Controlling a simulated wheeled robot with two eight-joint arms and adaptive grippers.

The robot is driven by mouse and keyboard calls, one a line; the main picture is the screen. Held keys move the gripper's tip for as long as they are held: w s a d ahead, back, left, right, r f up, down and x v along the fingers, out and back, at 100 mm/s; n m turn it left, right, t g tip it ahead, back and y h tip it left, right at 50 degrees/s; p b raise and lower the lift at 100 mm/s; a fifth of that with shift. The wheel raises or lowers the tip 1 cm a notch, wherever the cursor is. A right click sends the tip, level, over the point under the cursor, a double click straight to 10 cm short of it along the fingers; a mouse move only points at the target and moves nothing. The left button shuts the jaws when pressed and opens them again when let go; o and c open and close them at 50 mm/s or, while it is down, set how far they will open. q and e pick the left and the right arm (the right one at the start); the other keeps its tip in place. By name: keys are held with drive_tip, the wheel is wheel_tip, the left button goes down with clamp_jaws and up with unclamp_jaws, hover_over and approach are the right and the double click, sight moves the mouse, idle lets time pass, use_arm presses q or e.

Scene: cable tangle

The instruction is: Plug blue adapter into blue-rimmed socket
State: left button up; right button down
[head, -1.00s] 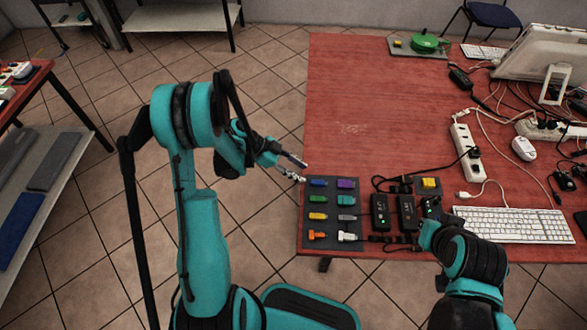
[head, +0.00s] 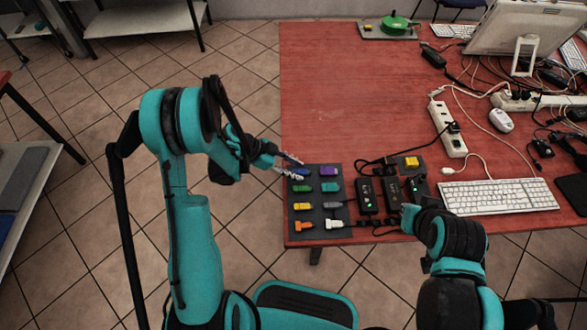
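The blue adapter (head: 301,172) lies at the upper left of a dark mat (head: 318,214) near the table's front left corner. My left gripper (head: 292,166) is at that corner of the mat, with its two fingers apart. Its fingertips are just beside or above the blue adapter and partly cover it; I cannot tell whether they touch. My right gripper (head: 408,212) is low at the front of the black boxes, and its fingers are too hidden to read. I cannot make out a blue rim on any socket.
Purple, green, teal, yellow, grey, orange and white adapters share the mat. Black boxes (head: 367,196) with cables stand right of it, near a yellow block (head: 412,162). A white power strip (head: 447,128) and keyboard (head: 499,197) lie farther right. The table's back left (head: 345,90) is clear.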

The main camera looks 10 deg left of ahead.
use_arm(q)
clamp_jaws()
